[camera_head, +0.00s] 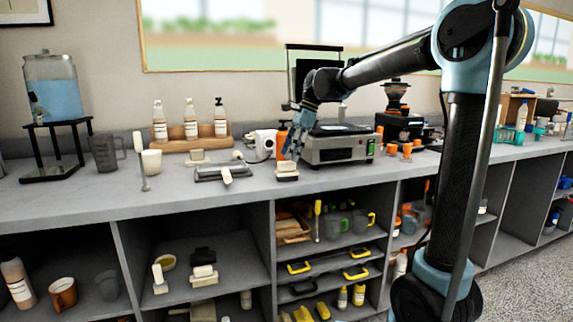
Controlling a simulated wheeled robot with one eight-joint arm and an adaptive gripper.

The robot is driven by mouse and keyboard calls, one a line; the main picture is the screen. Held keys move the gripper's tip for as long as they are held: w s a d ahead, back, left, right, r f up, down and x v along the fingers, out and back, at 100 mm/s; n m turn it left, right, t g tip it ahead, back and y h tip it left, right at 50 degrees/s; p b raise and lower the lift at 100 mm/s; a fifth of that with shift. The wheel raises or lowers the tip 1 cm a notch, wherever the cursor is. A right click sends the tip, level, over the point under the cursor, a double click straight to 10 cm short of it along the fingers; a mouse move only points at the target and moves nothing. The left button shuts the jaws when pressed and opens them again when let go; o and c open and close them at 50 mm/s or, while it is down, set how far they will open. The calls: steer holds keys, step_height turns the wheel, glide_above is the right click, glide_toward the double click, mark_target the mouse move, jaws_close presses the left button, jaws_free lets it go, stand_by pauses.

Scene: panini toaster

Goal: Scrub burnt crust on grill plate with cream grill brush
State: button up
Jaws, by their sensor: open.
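The panini toaster (338,149) stands on the counter with its dark lid raised. Its lower grill plate (341,129) is partly visible; burnt crust is too small to make out. A small cream block with a dark layer (287,173), which looks like the cream grill brush, sits on the counter just left of the toaster's front. My gripper (291,152) is open and points down just above this block, fingers left of the toaster. I cannot tell whether the fingertips touch it.
A flat grey tool with a cream handle (227,176) lies left of the block. Behind are an orange bottle (282,133), a white appliance (265,140) and a wooden bottle rack (200,141). A coffee grinder (397,118) and orange cups stand right. The front counter strip is mostly clear.

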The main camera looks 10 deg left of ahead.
mark_target(287, 161)
steer(key=shift+x, duration=2.25)
steer(key=shift+c, duration=0.5)
jaws_close()
steer(key=c, duration=0.7)
jaws_free()
jaws_close()
steer(key=shift+w+r, duration=0.1)
steer(key=shift+r, duration=2.9)
